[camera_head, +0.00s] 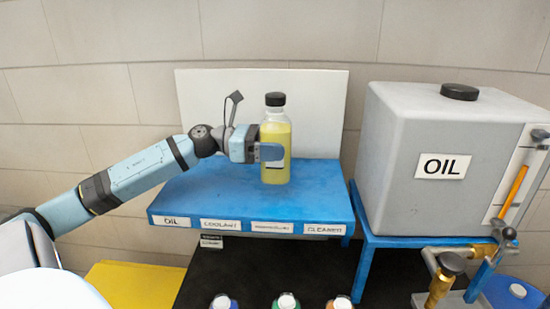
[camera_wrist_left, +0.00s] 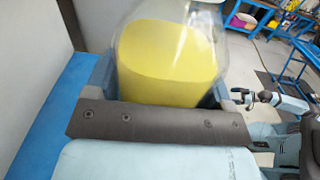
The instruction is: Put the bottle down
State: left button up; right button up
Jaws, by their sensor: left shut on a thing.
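A clear bottle (camera_head: 277,163) with yellow liquid and a black cap is upright at the blue shelf (camera_head: 205,190). Its base looks at or just above the shelf top; I cannot tell whether it touches. My left gripper (camera_head: 271,152) comes in from the left and is shut on the bottle around its middle. In the left wrist view the bottle (camera_wrist_left: 168,60) fills the space between the fingers, its yellow liquid close to the palm. My right gripper does not show clearly in the head view; an arm with a small gripper (camera_wrist_left: 262,97) shows at the right of the left wrist view, its jaws too small to judge.
The shelf's front edge has labels OIL, COOLANT, an unreadable one, and CLEANER. A white panel (camera_head: 200,105) stands behind it. A large grey OIL tank (camera_head: 410,190) stands right, with a brass valve (camera_head: 440,285). Capped bottles (camera_head: 286,301) stand below in front. The shelf's left part is clear.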

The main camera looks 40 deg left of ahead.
pick_arm(q)
notch_tip(320, 180, down, 4)
jog(key=shift+p, duration=0.35)
jog(key=shift+f, duration=0.1)
